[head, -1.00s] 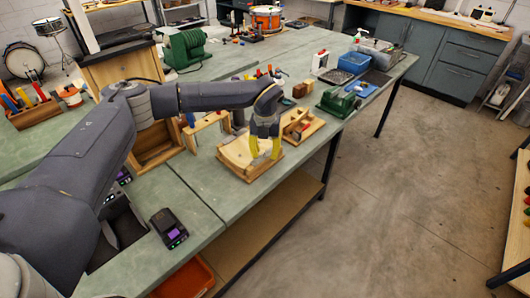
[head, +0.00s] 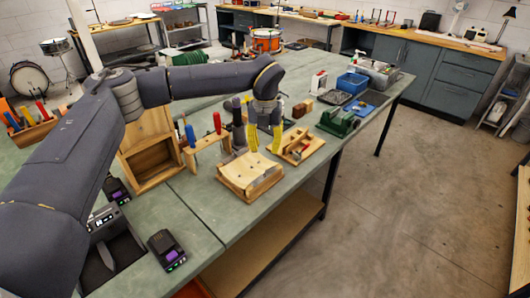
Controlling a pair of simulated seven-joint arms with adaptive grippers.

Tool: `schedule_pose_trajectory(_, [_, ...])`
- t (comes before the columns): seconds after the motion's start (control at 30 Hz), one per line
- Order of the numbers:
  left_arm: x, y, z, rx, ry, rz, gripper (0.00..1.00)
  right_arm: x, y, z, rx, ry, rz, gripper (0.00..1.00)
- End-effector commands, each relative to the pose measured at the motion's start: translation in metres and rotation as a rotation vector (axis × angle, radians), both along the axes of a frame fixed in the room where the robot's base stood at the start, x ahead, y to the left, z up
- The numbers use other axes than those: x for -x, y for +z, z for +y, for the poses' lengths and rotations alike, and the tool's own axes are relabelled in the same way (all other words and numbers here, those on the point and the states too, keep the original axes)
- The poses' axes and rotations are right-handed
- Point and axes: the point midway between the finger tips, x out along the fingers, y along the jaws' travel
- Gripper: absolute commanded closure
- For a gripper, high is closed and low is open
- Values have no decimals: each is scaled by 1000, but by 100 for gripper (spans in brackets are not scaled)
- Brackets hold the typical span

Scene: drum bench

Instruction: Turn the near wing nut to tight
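My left gripper (head: 264,141) points down with its two yellow fingers apart and nothing visible between them. A dark grey upright piece of hardware (head: 238,126) stands just left of the fingers. I cannot make out any wing nut in the head view; it is too small or hidden behind the gripper and arm. My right gripper is not in view.
A wooden rack with red and blue handled tools (head: 206,143) stands left of the tray. A wooden box of parts (head: 299,147) is to its right, with a green machine (head: 337,122) beyond. The green bench top (head: 205,210) is clear in front.

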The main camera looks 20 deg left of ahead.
Motion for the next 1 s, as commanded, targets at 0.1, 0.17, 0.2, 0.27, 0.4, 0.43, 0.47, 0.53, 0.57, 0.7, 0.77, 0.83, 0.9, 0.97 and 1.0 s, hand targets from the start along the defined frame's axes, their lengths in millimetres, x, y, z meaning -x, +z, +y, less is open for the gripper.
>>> schedule_pose_trajectory(0.1, [0, 3, 0, 0, 0, 0, 66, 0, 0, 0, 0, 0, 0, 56])
schedule_pose_trajectory(0.17, [0, 3, 0, 0, 0, 1, 66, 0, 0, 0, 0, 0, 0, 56])
schedule_pose_trajectory(0.2, [0, 3, 0, 0, 0, 1, 66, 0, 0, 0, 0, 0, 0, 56])
schedule_pose_trajectory(0.27, [0, 3, 0, 0, 0, 1, 66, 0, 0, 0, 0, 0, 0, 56])
schedule_pose_trajectory(0.4, [0, 3, 0, 0, -2, 0, 66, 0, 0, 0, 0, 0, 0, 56])
schedule_pose_trajectory(0.43, [0, 5, 0, 0, -7, 0, 66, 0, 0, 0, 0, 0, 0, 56])
schedule_pose_trajectory(0.47, [0, 7, 0, 0, -19, -1, 66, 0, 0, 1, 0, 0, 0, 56])
schedule_pose_trajectory(0.53, [-1, 16, 0, 0, -64, -1, 66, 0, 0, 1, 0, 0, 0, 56])
schedule_pose_trajectory(0.57, [-1, 20, 0, 0, -91, -2, 66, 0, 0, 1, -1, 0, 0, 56])
schedule_pose_trajectory(0.7, [-1, 41, -1, -1, -215, -2, 66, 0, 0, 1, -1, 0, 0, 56])
schedule_pose_trajectory(0.77, [-1, 48, -1, -1, -257, -2, 66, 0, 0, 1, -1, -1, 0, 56])
schedule_pose_trajectory(0.83, [-1, 52, -1, -1, -293, 0, 66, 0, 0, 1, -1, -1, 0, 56])
schedule_pose_trajectory(0.9, [0, 52, -1, -1, -312, 2, 66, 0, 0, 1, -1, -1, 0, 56])
schedule_pose_trajectory(0.97, [0, 48, -1, -1, -320, 3, 66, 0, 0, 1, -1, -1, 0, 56])
schedule_pose_trajectory(1.0, [0, 44, -1, -1, -322, 3, 66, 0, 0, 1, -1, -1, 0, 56])
